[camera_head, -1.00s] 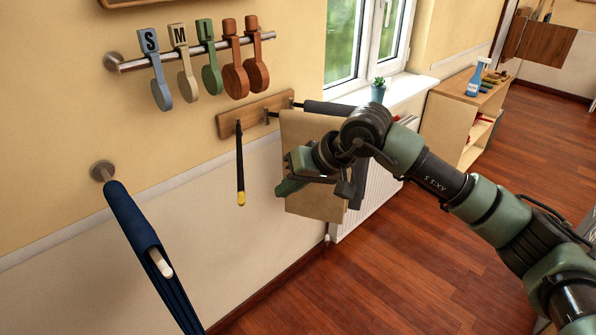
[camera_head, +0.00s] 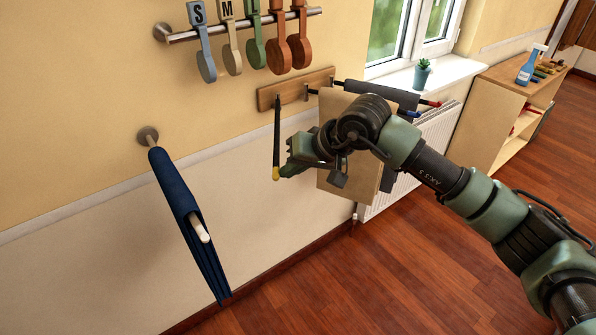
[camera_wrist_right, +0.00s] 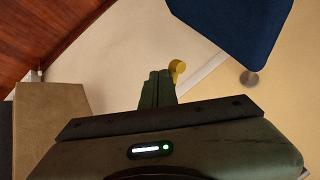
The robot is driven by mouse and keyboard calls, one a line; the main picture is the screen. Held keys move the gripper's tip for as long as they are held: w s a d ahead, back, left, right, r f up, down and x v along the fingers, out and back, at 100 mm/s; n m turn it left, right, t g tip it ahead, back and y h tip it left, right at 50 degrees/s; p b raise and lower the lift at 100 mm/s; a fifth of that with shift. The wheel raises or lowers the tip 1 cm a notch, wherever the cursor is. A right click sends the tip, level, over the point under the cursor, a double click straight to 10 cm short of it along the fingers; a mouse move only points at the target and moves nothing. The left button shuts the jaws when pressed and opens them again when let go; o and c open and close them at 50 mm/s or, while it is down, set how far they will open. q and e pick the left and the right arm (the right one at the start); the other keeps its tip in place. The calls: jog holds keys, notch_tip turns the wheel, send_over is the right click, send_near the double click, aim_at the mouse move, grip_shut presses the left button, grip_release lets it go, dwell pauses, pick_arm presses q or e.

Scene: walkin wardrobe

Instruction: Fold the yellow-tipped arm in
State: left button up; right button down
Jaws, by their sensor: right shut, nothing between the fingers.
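The yellow-tipped arm (camera_head: 277,135) is a thin dark rod on a wooden wall board (camera_head: 290,92). It stands out from the wall, and its yellow end shows at the bottom in the head view. My right gripper (camera_head: 285,171) is shut and empty, with its fingertips right beside that yellow end. In the right wrist view the closed fingers (camera_wrist_right: 157,88) point up the picture and the yellow tip (camera_wrist_right: 178,69) is just to their right. I cannot tell whether they touch. My left gripper is out of view.
A tan cloth (camera_head: 335,108) and a dark grey cloth (camera_head: 375,92) hang from the board's other arms, close behind my right wrist. A blue cloth (camera_head: 180,205) hangs on a separate wall rod to the left. Coloured size tags (camera_head: 255,45) hang above. A radiator (camera_head: 430,140) stands right.

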jog(key=a+b, duration=0.5)
jog(key=a, duration=0.7)
jog(key=shift+w+a+b, duration=0.15)
jog(key=shift+w+b, duration=0.05)
jog(key=shift+b, duration=0.15)
